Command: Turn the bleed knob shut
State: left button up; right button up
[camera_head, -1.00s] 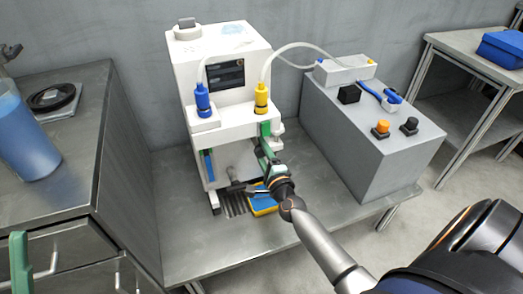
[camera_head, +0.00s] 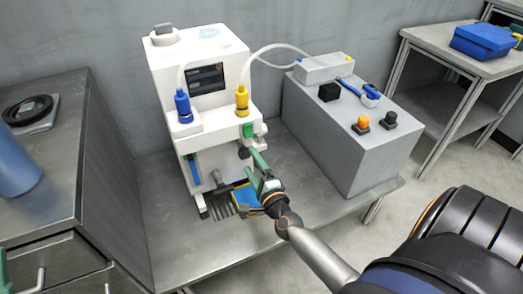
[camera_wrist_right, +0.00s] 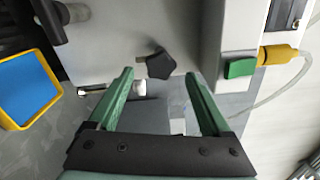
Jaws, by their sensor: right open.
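The dark, lobed knob (camera_head: 244,153) sits low on the front of the white machine (camera_head: 215,120), below a green block. In the right wrist view the knob (camera_wrist_right: 160,65) lies just beyond and between the fingertips, apart from both. My right gripper (camera_head: 259,165) is open and empty, its green fingers (camera_wrist_right: 160,80) pointing at the machine's front. A sliver of green at the lower left edge of the head view looks like my left gripper (camera_head: 3,272); its jaws are cut off.
A blue and yellow tray (camera_head: 243,199) lies under the machine, left of my right gripper. Blue (camera_head: 182,104) and yellow (camera_head: 242,99) fittings with tubes stand above. A grey cabinet (camera_head: 350,145) with buttons stands to the right. A blue container (camera_head: 12,165) stands on the left bench.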

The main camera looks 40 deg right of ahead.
pick_arm(q)
jog(key=w+f+n+y, duration=0.2)
jog(key=shift+w+a+f+y, duration=0.1)
jog(key=shift+a+y, duration=0.15)
jog(key=shift+y, duration=0.15)
pick_arm(e)
jog(key=v, duration=0.7)
jog(key=shift+s+a, duration=0.1)
jog(key=shift+s, duration=0.05)
